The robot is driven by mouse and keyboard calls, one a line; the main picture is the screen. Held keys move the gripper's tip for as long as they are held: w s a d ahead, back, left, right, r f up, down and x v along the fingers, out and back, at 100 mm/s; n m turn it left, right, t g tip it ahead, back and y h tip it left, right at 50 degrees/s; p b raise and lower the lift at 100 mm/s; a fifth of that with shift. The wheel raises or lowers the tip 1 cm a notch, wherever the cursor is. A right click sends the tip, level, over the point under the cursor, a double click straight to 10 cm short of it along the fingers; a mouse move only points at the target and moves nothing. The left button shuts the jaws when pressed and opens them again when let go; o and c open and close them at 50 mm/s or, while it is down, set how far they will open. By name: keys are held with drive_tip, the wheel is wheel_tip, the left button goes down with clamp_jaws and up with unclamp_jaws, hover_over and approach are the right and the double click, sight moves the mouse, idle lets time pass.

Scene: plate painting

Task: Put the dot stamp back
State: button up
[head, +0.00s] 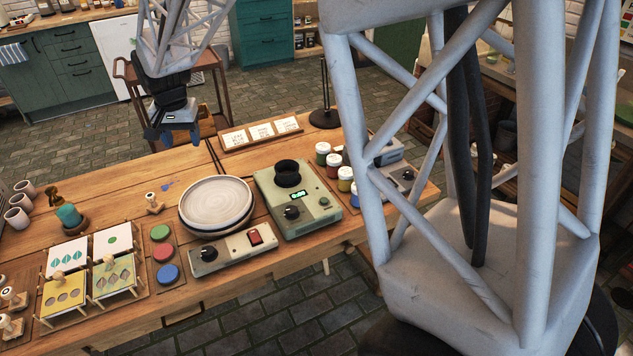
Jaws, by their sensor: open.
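A small wooden stamp (153,203) with a round knob and a dark mark on top stands alone on the table, left of the plate. More wooden stamps (10,297) stand at the left edge of the view, partly cut off. The marks are too small to tell which stamp is the dot stamp. My gripper (172,139) is open and seems empty, pointing down above the table's back edge, behind and apart from the lone stamp.
Green, red and blue pads (163,252) sit left of a control box (235,248). Stencil cards (65,294) on pegs stand front left. A green device (298,200) and paint jars (345,179) are right. A dark stand (325,117) rises behind. Table around the lone stamp is mostly clear.

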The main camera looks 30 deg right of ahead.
drive_tip(key=s+d+r+n, duration=0.1)
drive_tip(key=s+d+r, duration=0.4)
drive_tip(key=s, duration=0.4)
drive_tip(key=s+d+n, duration=0.1)
drive_tip(key=s+d, duration=0.2)
drive_tip(key=s, duration=0.7)
drive_tip(key=s+d+n+t, duration=0.1)
drive_tip(key=s+d, duration=0.2)
drive_tip(key=s, duration=0.7)
drive_tip(key=s+d+n, duration=0.1)
drive_tip(key=s+d, duration=0.3)
drive_tip(key=s, duration=0.5)
drive_tip(key=shift+s+f+t, duration=0.15)
drive_tip(key=shift+s+t, duration=0.25)
